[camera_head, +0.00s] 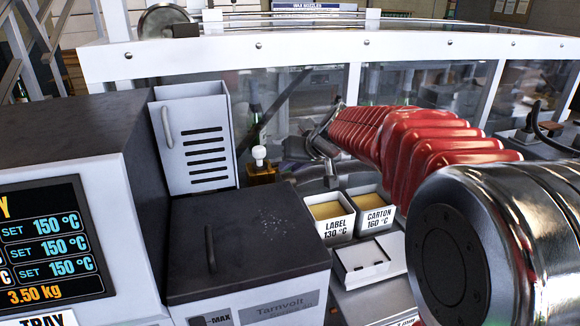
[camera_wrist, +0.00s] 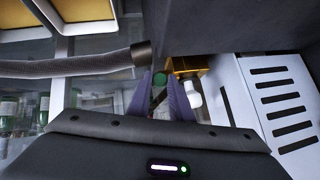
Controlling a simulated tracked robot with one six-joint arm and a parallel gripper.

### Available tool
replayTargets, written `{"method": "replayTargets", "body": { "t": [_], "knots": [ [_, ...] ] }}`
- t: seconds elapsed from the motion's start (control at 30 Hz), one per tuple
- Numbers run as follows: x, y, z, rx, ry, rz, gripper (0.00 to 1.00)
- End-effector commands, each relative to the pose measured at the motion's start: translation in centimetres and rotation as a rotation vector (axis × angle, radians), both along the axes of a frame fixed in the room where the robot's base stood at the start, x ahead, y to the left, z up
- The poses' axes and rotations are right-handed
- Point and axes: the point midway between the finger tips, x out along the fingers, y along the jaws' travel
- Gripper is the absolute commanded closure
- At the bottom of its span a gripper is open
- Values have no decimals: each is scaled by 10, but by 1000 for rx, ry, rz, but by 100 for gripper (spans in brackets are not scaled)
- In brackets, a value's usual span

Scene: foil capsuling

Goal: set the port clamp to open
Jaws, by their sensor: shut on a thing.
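In the wrist view, my gripper (camera_wrist: 163,76) has its two purple fingers close together, shut on a small green round piece (camera_wrist: 160,81) between their tips. I cannot tell for sure whether this piece belongs to the port clamp. A brass-coloured block (camera_wrist: 187,64) and a white knob (camera_wrist: 194,93) are just right of the fingers. In the head view, the white knob (camera_head: 259,153) stands on the block (camera_head: 262,174) behind the dark-lidded box. The fingers cannot be made out there. The clamp's setting cannot be read.
A grey hose (camera_wrist: 90,75) with a dark cuff ends just left of the fingers. A slotted white panel (camera_wrist: 280,105) is close on the right. In the head view, LABEL (camera_head: 337,227) and CARTON (camera_head: 373,218) tubs stand beside the dark-lidded box (camera_head: 240,245).

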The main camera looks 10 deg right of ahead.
Motion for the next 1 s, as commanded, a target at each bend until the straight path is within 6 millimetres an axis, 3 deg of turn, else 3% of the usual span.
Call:
{"method": "replayTargets", "body": {
  "t": [0.07,0.1,0.33,0.73,1.0],
  "knots": [
    [1,-6,-1,-7,-2,-9,100],
    [1,-6,-1,-8,-2,-9,79],
    [1,-4,0,-6,-3,-6,63],
    [-3,-2,4,-5,-3,-1,62],
    [-24,-10,25,-5,-6,-3,62]
  ]
}}
